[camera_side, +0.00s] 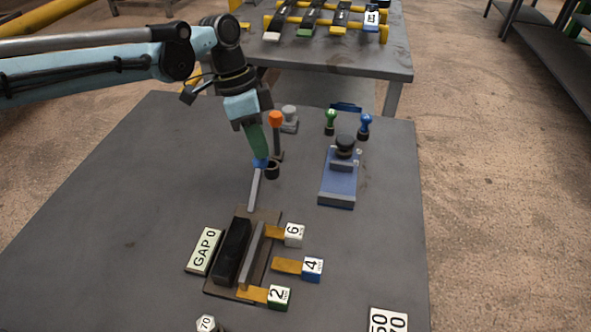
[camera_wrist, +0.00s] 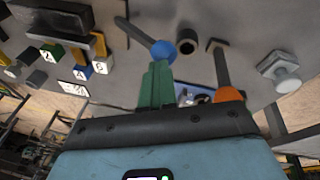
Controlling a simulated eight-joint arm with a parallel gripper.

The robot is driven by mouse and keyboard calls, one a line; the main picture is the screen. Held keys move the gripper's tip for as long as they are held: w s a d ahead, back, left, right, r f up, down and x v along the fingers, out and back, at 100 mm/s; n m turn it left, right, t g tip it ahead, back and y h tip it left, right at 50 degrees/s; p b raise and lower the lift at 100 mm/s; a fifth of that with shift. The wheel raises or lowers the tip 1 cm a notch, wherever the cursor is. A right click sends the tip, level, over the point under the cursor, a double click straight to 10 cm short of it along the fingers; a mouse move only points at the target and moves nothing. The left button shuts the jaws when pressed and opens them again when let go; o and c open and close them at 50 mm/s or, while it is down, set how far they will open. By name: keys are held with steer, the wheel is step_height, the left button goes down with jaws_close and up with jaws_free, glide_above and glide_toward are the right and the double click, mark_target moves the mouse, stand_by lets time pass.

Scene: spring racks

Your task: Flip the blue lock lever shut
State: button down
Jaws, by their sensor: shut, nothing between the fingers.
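A grey lever with a blue ball knob (camera_side: 260,163) stands beyond the dark clamp block, its bar slanting toward the block. The blue knob also shows in the wrist view (camera_wrist: 163,50). My gripper (camera_side: 258,153) has green fingers, shut and empty, pointing down with the tips right at the blue knob. The fingers also show in the wrist view (camera_wrist: 156,75), just below the knob in the picture. I cannot tell whether they touch it.
An orange-knobbed lever (camera_side: 276,118) stands close beside my fingers, with a dark ring (camera_side: 271,171) near its foot. A blue fixture (camera_side: 337,185) is to the right, with green (camera_side: 331,116) and blue (camera_side: 365,121) knobs behind. Numbered blocks (camera_side: 312,268) lie in front. The table's left is clear.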

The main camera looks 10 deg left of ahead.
mark_target(262, 163)
steer(key=shift+w+f, duration=0.1)
steer(key=shift+w, duration=0.05)
steer(key=r, duration=0.1)
steer(key=s+r, duration=0.1)
steer(key=r, duration=0.2)
steer(key=shift+s+d+r, duration=0.15)
steer(key=shift+s+d, duration=0.15)
steer(key=shift+d, duration=0.05)
steer(key=w+a+r, duration=0.2)
steer(key=w+r, duration=0.2)
steer(key=r, duration=0.4)
steer(key=shift+a, duration=0.25)
steer(key=shift+r, duration=0.15)
